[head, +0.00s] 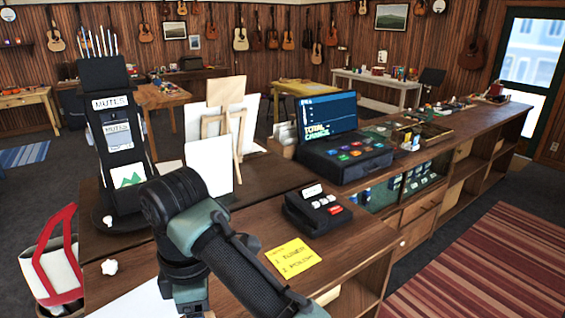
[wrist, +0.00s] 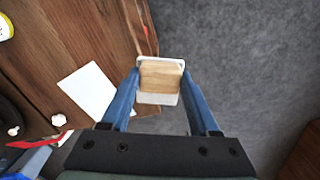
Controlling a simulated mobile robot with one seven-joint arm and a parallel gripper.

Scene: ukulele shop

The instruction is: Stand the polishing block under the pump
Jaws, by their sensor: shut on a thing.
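The polishing block (wrist: 161,75), a small block with a pale wood face and a white layer around and below it, is between the blue fingers of my gripper (wrist: 160,90) in the wrist view. The fingers are shut on its two sides. Behind the block in that view are grey floor and the counter's edge. In the head view my arm reaches down over the counter (head: 135,243), and the gripper and block are out of sight. I cannot make out a pump in either view.
A white sheet (wrist: 88,92) lies on the counter, beside the held block in the picture. The counter also bears a card terminal (head: 318,210), a yellow note (head: 293,258), a cash register (head: 343,160), a small easel (head: 215,128) and a black MUTES stand (head: 103,75). A red-and-white bag (head: 55,262) stands left.

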